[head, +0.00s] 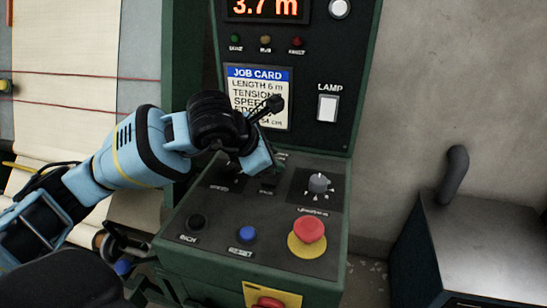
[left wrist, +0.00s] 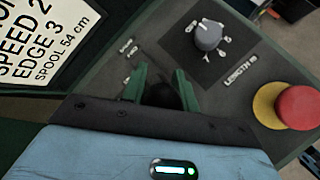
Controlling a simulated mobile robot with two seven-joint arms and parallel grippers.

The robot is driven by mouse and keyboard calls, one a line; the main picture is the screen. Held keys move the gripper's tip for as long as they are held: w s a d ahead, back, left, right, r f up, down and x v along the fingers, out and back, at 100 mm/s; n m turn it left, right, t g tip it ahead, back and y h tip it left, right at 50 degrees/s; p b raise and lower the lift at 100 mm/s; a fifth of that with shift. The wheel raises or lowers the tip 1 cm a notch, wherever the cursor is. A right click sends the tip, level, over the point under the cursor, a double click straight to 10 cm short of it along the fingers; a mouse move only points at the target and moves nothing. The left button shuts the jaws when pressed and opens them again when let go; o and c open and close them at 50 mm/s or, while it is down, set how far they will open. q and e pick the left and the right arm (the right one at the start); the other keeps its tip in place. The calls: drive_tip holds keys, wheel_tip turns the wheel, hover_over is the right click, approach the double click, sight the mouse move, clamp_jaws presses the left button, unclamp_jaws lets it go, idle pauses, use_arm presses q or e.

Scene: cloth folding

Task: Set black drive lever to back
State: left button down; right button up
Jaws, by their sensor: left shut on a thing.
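My left gripper (head: 234,168) reaches over the sloped control panel from the left in the head view. In the left wrist view its two green fingertips (left wrist: 162,84) are shut around a round black knob, which appears to be the top of the black drive lever (left wrist: 163,96). Its shaft and base are hidden by the gripper, so its tilt cannot be told. In the head view the lever is largely hidden behind my gripper and wrist. My right gripper is not in view.
The panel (head: 215,258) also has a grey rotary dial (head: 318,184), a red emergency button (head: 309,230) on a yellow ring, a blue button (head: 247,234) and a black button (head: 197,221). The job card (head: 275,89) and lamp switch (head: 328,107) are on the upright panel behind.

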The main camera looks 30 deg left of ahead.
use_arm(q)
drive_tip(key=shift+f, duration=0.1)
drive_tip(key=c, duration=1.4)
unclamp_jaws()
drive_tip(key=shift+o, duration=1.4)
drive_tip(key=v, duration=0.8)
drive_tip(key=shift+d, duration=0.1)
